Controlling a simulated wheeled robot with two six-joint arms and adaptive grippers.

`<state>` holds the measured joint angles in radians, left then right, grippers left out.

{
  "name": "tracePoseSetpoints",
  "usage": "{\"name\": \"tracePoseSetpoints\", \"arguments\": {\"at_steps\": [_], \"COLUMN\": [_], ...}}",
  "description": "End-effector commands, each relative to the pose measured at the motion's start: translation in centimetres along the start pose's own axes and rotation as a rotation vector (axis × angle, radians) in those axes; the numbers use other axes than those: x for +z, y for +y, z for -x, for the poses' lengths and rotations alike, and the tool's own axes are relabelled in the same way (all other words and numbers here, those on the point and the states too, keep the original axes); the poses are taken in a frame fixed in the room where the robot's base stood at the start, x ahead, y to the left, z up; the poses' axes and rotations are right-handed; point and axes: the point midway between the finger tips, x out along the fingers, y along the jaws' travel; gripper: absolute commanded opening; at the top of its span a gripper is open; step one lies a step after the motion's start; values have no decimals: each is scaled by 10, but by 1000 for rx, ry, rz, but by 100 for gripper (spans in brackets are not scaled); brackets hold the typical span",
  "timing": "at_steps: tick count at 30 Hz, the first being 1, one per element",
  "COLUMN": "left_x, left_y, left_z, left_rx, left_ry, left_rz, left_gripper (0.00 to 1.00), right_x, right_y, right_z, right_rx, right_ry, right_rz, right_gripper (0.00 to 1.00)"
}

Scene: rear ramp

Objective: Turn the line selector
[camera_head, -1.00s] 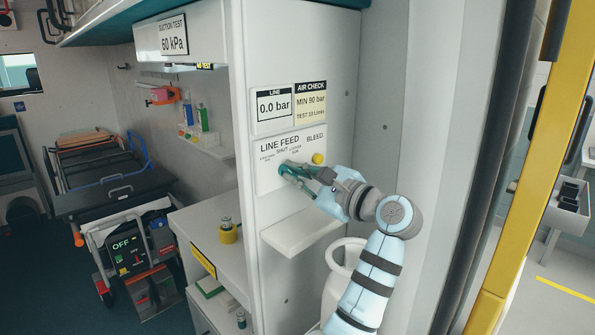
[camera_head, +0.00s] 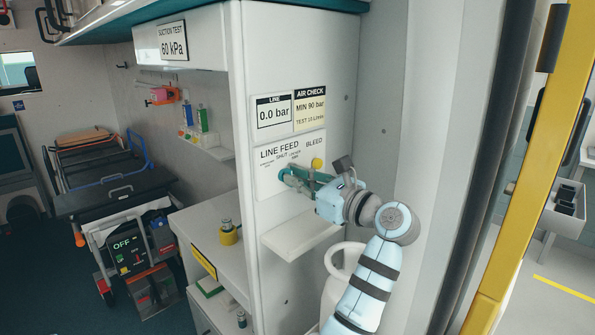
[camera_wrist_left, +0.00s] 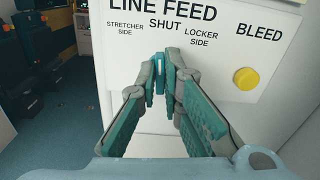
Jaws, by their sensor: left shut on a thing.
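The LINE FEED panel (camera_head: 268,176) is white and carries the labels stretcher side, SHUT and locker side. The teal line selector (camera_wrist_left: 160,74) sits below these labels, largely hidden by my fingers. Its visible edge points up towards SHUT in the left wrist view. My left gripper (camera_head: 289,173) reaches in from the right and is shut on the selector, one finger on each side. Its fingertips (camera_wrist_left: 161,70) also show in the left wrist view. The line display (camera_head: 274,112) reads 0.0 bar. My right gripper is in neither view.
A yellow BLEED button (camera_wrist_left: 246,78) is right of the selector, close to my left gripper. A white shelf (camera_head: 300,237) juts out below the panel. A white cylinder (camera_head: 335,285) stands below, behind my arm. A stretcher (camera_head: 110,190) is at left.

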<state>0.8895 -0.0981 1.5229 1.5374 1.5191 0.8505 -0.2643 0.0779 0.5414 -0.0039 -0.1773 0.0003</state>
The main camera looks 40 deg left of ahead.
Motion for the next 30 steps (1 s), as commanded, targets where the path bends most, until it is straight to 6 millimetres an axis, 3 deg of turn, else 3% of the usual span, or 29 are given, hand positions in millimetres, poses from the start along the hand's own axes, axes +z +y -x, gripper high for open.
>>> {"name": "tracePoseSetpoints", "arguments": {"at_steps": [18, 30], "left_x": [6, 4], "left_y": [-3, -4], "left_z": [0, 0], "left_rx": [0, 1], "left_ry": [-6, -7], "left_rz": [-575, -843], "left_gripper": [0, 0], "right_x": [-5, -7], "right_y": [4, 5], "right_z": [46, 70], "right_rx": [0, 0], "right_ry": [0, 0], "right_rz": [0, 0], "right_gripper": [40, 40]}}
